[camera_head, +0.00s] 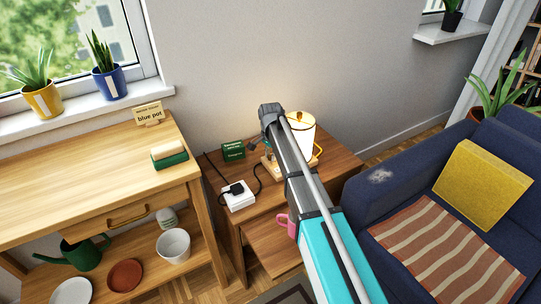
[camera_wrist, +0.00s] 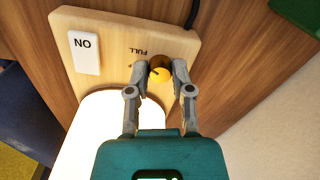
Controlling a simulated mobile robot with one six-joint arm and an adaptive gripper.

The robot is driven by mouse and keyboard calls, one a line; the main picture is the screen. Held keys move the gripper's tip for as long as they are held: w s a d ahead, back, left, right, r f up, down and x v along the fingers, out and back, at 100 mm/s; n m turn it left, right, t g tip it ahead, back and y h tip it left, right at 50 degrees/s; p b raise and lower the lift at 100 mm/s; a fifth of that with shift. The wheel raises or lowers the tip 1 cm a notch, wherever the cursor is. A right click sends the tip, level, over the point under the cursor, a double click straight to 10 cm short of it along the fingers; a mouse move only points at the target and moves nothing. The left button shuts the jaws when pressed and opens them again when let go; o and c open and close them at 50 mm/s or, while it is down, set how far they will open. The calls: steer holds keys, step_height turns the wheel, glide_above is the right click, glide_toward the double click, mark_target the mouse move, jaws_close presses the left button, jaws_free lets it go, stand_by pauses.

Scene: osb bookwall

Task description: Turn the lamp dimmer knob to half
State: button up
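The lamp's round shade (camera_head: 301,132) glows on the small side table, partly behind my arm in the head view. Its wooden base (camera_wrist: 110,40) fills the upper left of the wrist view, with a white ON switch (camera_wrist: 84,53) and an upside-down FULL label. The bright shade (camera_wrist: 95,140) shows beside my gripper. In the head view my arm hides the knob.
A white power box (camera_head: 238,197) with a black plug and cable and a green box (camera_head: 233,151) are on the side table (camera_head: 262,208). A pink mug (camera_head: 287,224) shows beside my arm. A wooden bench (camera_head: 85,175) stands left, a blue sofa (camera_head: 405,170) right.

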jaws_close()
steer(key=shift+n, duration=0.4)
steer(key=n, duration=1.1)
stand_by(0.5)
steer(key=o, duration=0.8)
jaws_free()
steer(key=shift+c, duration=0.2)
